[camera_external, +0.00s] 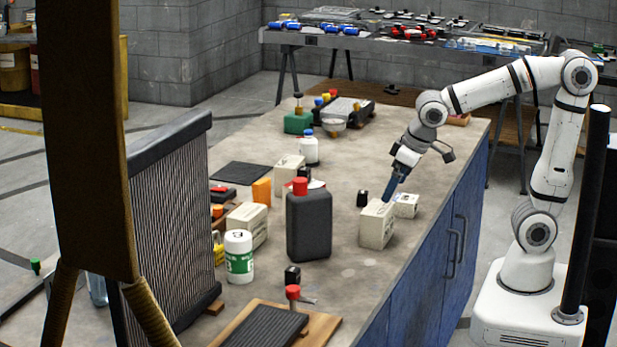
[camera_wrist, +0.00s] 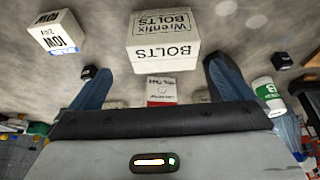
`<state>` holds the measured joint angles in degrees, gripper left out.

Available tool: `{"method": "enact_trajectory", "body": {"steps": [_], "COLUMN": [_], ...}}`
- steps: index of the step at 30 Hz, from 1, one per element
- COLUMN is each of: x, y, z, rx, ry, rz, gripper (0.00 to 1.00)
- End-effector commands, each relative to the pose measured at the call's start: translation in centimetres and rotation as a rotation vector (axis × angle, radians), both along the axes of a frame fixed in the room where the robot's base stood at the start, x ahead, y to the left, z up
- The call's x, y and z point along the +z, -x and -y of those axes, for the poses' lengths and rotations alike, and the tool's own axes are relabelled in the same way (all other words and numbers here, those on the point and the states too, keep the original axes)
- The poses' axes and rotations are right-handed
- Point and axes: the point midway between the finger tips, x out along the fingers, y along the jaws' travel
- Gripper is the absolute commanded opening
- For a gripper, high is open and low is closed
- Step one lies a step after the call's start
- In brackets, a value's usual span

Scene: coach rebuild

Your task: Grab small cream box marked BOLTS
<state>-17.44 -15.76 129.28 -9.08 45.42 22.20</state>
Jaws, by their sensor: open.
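The cream box marked "Wrenfix BOLTS" (camera_wrist: 163,40) is in the upper middle of the wrist view, ahead of the gap between my fingers. A cream box (camera_external: 376,228) at the bench's right edge in the external view appears to be the same one. My gripper (camera_external: 389,196) is open, pointing down just above and behind that box. In the wrist view my two blue fingers (camera_wrist: 158,74) are spread apart, with nothing held between them. Contact with the box cannot be made out.
A small white box (camera_external: 406,205), with 10W lettering in the wrist view (camera_wrist: 58,33), stands close by. A small black block (camera_external: 362,198) is behind the cream box. A black jug (camera_external: 309,225) and a green-labelled tub (camera_external: 239,257) stand left.

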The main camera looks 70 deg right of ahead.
Motion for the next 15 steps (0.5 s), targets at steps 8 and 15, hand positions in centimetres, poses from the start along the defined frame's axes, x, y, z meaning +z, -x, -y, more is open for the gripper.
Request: {"method": "enact_trajectory", "body": {"steps": [8, 15], "x": [-3.9, -6.2], "y": [-1.7, -2.8], "z": [-0.3, -0.3], "rx": [-0.001, 0.000], "ry": [0.000, -0.001], "rz": [-0.002, 0.002], "gripper": [1.00, 1.00]}}
